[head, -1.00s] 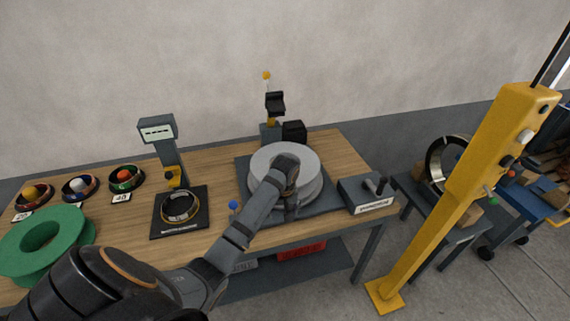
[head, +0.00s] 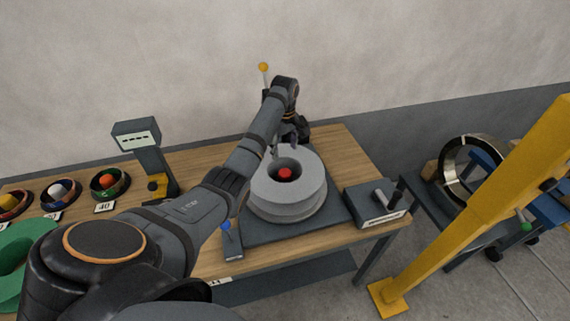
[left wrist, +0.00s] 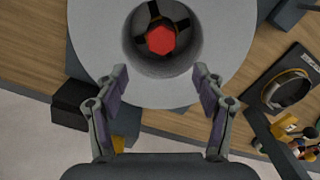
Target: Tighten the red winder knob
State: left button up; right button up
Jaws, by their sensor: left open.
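The red winder knob (head: 285,173) sits down inside the centre hole of a grey spool (head: 262,190) on the winder's dark base plate (head: 340,212). In the left wrist view the red knob (left wrist: 161,40) looks hexagonal, with dark arms around it inside the hole of the spool (left wrist: 232,50). My left gripper (head: 286,146) is over the back side of the spool, apart from the knob. In the left wrist view my left gripper (left wrist: 162,82) is open, its fingers wide apart with nothing between them. My right gripper is not in view.
A lever with a blue ball (head: 226,225) stands front left of the spool. A grey crank box (head: 376,204) stands to the right. A scale display (head: 136,134) and a green spool (head: 12,250) are left. A yellow post (head: 490,200) rises at the right.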

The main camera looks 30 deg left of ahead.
aim_at(285, 172)
pick_arm(q)
jog(key=shift+s+d+f+p, duration=0.35)
jog(key=shift+s+f, duration=0.25)
jog(key=shift+f, duration=0.2)
notch_tip(285, 172, down, 2)
jog(key=shift+w+f, duration=0.1)
jog(key=shift+w, duration=0.05)
jog(key=f, duration=0.4)
jog(key=shift+w+a+p, duration=0.3)
jog(key=shift+p, duration=0.05)
jog(key=shift+f, duration=0.95)
jog(key=shift+d+f, duration=0.1)
jog(key=shift+f, duration=0.15)
jog(key=c, duration=1.1)
jog(key=shift+c, duration=0.2)
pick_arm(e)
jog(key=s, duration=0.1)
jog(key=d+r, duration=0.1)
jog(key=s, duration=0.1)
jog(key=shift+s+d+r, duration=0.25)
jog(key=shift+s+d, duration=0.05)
